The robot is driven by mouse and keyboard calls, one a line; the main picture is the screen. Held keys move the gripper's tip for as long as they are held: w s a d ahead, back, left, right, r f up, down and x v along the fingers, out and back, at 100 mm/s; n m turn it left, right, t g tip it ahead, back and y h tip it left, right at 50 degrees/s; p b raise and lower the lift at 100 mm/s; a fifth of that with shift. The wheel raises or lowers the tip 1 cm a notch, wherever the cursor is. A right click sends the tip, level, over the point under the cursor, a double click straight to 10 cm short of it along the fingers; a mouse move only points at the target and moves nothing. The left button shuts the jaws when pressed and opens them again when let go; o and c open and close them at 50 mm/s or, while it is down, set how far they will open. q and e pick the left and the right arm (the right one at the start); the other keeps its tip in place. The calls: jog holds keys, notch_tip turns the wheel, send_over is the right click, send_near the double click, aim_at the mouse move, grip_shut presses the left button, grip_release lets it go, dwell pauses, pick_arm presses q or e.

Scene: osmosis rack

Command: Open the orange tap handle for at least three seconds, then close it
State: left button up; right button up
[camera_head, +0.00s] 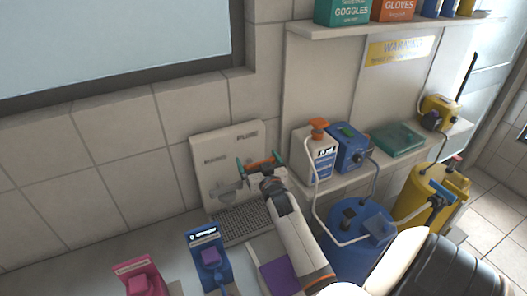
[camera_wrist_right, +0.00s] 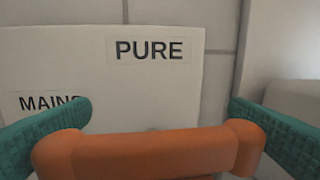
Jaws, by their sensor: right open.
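The orange tap handle (camera_head: 261,164) sits in front of a white panel (camera_head: 212,143) with "PURE" and "MAINS" labels. The handle (camera_wrist_right: 150,153) also crosses the bottom of the right wrist view as a rounded bar. My right gripper (camera_head: 260,163) has green fingers and is open, with one finger near each end of the handle. Whether the fingers touch it I cannot tell. A grey tap (camera_head: 230,191) shows at lower left on the panel. The handle's base is hidden. My left gripper is not in view.
A perforated drain tray (camera_head: 245,224) lies below the panel. Pink (camera_head: 140,277) and blue (camera_head: 208,258) devices stand in front. A white bottle with an orange top (camera_head: 320,158) and a blue pump unit (camera_head: 349,150) stand on the right shelf. Blue (camera_head: 352,245) and yellow (camera_head: 425,195) drums stand below.

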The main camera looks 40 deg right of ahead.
jog(key=b+v, duration=0.2)
jog(key=v, duration=0.9)
jog(key=shift+s+b, duration=0.15)
jog(key=shift+b, duration=0.25)
